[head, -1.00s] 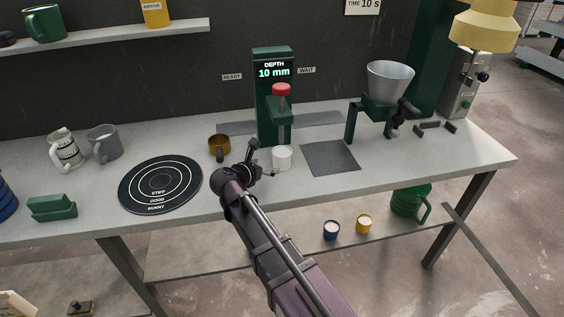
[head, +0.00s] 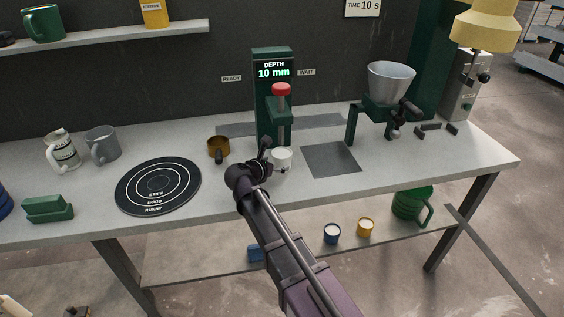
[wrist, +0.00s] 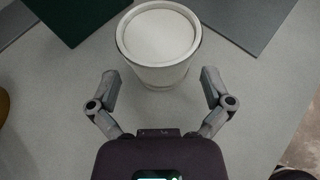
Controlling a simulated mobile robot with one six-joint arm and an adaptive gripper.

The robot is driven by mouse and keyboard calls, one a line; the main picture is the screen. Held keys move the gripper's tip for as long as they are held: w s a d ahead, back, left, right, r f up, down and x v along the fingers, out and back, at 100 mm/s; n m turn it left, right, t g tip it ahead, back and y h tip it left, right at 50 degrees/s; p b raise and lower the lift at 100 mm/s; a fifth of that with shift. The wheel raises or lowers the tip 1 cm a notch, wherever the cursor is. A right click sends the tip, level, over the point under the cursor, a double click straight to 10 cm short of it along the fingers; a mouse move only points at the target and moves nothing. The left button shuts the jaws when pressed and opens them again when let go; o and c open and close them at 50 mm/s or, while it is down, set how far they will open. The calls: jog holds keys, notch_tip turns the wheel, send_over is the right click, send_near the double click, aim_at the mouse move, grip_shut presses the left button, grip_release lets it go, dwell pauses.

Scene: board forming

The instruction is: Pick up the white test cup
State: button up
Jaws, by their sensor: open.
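The white test cup (head: 281,160) stands upright on the bench in front of the green depth gauge (head: 272,75). In the wrist view the white test cup (wrist: 159,45) is at the top centre, its rim facing the camera and pale contents inside. My gripper (head: 270,165) is right beside the cup in the head view, at its left. In the wrist view my gripper (wrist: 158,82) is open, with one finger on each side of the cup's near, lower part. A gap shows between each fingertip and the cup wall.
A brown cup (head: 218,147) stands to the left of my gripper. The round ringed target board (head: 135,185) lies farther left. A grey square plate (head: 331,159) and a funnel stand (head: 378,108) are to the right. The bench front between is clear.

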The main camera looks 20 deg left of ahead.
aim_at(282, 161)
jog(key=shift+b+x, duration=0.6)
jog(key=shift+x, duration=1.3)
jog(key=shift+d, duration=0.1)
jog(key=c, duration=1)
